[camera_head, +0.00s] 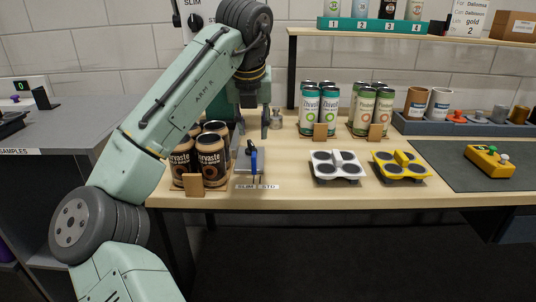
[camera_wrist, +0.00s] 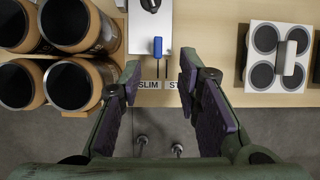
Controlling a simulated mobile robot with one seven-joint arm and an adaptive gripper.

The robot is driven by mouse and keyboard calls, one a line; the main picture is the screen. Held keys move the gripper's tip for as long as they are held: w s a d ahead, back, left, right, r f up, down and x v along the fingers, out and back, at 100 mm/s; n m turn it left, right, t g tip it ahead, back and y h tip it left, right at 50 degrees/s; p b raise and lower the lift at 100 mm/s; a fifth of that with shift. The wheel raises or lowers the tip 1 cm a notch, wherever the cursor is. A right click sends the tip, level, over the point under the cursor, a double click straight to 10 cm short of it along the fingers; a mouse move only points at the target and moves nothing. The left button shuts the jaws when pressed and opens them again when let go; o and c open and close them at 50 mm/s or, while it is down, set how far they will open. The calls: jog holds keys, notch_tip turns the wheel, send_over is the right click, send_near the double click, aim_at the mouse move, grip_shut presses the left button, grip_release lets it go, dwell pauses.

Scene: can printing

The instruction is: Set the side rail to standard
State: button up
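The side rail's blue handle (camera_head: 253,158) stands on a grey metal plate (camera_head: 242,171) at the bench's front edge. In the wrist view, the blue handle (camera_wrist: 157,47) is at the end of the white plate (camera_wrist: 138,40), above the SLIM | STD label (camera_wrist: 150,85). The handle sits slightly left of the label's middle, toward SLIM. My gripper (camera_wrist: 160,85) is open and empty, with one finger to each side of the handle's line in the wrist view. In the head view, the gripper (camera_head: 252,125) hangs above and behind the handle. It appears not to touch it.
Brown cans (camera_head: 210,160) stand close left of the rail. A white can carrier (camera_head: 337,166) and a yellow carrier (camera_head: 401,165) sit to the right. Teal cans (camera_head: 310,108) and green cans (camera_head: 364,110) stand behind. A yellow control box (camera_head: 489,161) lies farther right on a dark mat.

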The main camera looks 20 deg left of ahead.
aim_at(255, 154)
jog(key=p+x, duration=0.1)
jog(key=x, duration=0.9)
jog(key=shift+a+f, duration=0.15)
jog(key=shift+f, duration=0.3)
jog(key=shift+c, duration=0.5)
grip_shut()
jog(key=shift+r, duration=0.1)
